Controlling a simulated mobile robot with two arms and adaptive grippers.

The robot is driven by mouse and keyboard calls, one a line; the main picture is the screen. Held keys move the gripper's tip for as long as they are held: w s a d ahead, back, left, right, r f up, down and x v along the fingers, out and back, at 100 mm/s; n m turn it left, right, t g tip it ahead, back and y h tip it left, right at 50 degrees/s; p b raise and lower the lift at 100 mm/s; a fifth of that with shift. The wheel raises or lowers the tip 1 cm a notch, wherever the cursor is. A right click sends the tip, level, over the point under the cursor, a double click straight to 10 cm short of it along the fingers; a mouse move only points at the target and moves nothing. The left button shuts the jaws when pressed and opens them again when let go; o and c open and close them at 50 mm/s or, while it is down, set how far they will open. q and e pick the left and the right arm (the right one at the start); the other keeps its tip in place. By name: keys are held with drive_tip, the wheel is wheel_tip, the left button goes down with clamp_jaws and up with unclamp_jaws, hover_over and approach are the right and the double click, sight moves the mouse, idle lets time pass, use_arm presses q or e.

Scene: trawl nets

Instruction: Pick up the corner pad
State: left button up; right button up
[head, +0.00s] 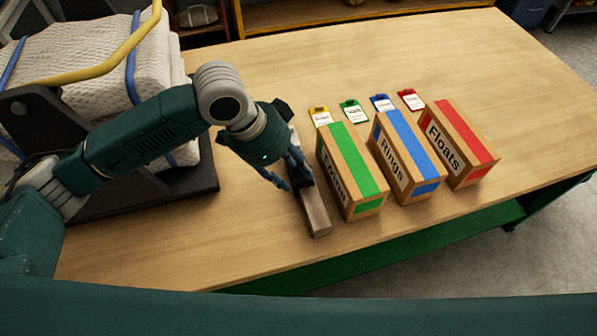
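My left gripper (297,181) reaches down over a long, narrow brown-grey piece (317,217) on the table, left of the green-striped box. This piece may be the corner pad, but I cannot tell for sure. Its near end is bare, and a dark part shows by the fingers. The arm and gripper hide much of its far half. The fingertips look a little apart at the piece, but I cannot tell whether they grip it. My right gripper is not in view.
Close to the right stand a green-striped box (347,163), a blue-striped Rings box (406,150) and a red-striped Floats box (462,140). Several coloured tags lie behind them. A white bundle (75,65) with blue straps is at the left. The table's (230,255) front left is clear.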

sight(305, 181)
use_arm(q)
drive_tip(key=shift+w+p+x, duration=0.15)
drive_tip(key=shift+p+x, duration=0.15)
drive_tip(key=shift+x, duration=1.2)
drive_tip(key=shift+w+p+x, duration=0.2)
drive_tip(key=shift+p+x, duration=0.1)
drive_tip(key=shift+x, duration=1.25)
drive_tip(key=shift+d+r, duration=0.15)
drive_tip(key=shift+r, duration=0.05)
clamp_jaws()
